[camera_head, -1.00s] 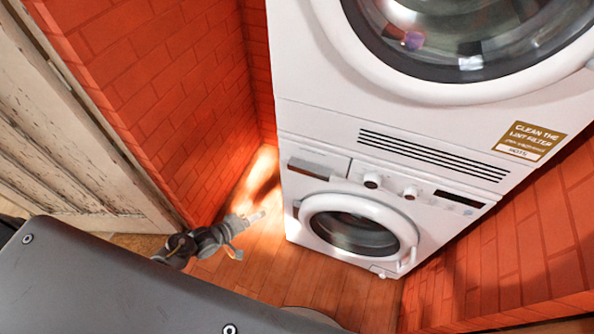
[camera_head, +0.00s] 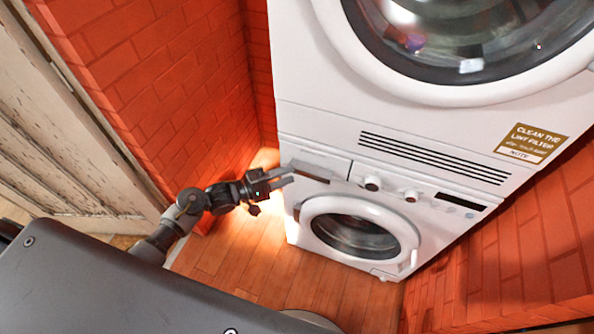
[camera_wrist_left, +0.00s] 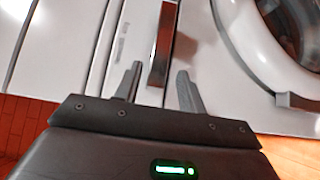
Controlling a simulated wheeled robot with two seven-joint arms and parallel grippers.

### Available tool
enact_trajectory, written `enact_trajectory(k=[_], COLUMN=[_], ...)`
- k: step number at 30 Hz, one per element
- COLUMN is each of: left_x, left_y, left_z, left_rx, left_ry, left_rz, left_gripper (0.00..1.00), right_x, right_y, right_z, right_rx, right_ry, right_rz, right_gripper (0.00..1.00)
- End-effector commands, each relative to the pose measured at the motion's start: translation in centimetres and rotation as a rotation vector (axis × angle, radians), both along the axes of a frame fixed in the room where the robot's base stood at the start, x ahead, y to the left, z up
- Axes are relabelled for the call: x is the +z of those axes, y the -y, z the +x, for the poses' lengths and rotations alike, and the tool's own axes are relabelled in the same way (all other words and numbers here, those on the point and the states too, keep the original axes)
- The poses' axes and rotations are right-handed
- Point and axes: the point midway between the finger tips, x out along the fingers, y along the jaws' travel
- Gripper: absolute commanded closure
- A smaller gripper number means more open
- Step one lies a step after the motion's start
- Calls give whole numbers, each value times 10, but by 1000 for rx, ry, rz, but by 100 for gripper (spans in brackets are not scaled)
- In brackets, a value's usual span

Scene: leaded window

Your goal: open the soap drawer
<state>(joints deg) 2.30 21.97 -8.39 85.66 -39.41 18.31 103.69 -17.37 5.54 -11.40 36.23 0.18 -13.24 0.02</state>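The soap drawer (camera_head: 325,160) is at the upper left of the lower white washing machine (camera_head: 300,225), and its front looks flush with the panel. Its grey handle strip (camera_head: 310,171) runs along the drawer's lower edge; in the left wrist view the shiny handle (camera_wrist_left: 161,45) lies just beyond my fingers. My left gripper (camera_head: 288,175) is at the machine's left front edge by the handle. In the left wrist view its two fingers (camera_wrist_left: 158,85) are spread apart with nothing gripped, the handle's near end between their tips. My right gripper is not in view.
The round washer door (camera_head: 352,232) is below the drawer, and knobs (camera_head: 372,183) are to its right. A dryer (camera_head: 430,85) is stacked above. A red brick wall (camera_head: 185,85) stands close on the left. Wooden floor (camera_head: 260,260) is clear in front.

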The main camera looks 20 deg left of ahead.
Motion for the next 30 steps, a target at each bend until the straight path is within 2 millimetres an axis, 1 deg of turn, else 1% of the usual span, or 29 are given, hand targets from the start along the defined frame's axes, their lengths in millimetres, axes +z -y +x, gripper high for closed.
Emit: enact_trajectory(k=[3,9,19,20,28,29,30], left_x=[1,0,-1,-1,-1,-1,-1], left_y=[15,28,31,30,30,30,30], left_z=[13,25,27,27,27,27,27], left_rx=[0,1,1,1,1,1,1], left_ry=[1,0,-1,-1,-2,-2,-2], left_rz=[-2,0,2,2,2,2,2], left_gripper=[60,60,60,63,98,100,100], right_x=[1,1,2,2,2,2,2], right_y=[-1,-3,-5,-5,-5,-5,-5], right_z=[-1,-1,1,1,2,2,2], right_rx=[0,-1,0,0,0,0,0], right_ry=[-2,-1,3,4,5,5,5], right_rz=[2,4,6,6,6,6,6], right_gripper=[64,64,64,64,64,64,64])
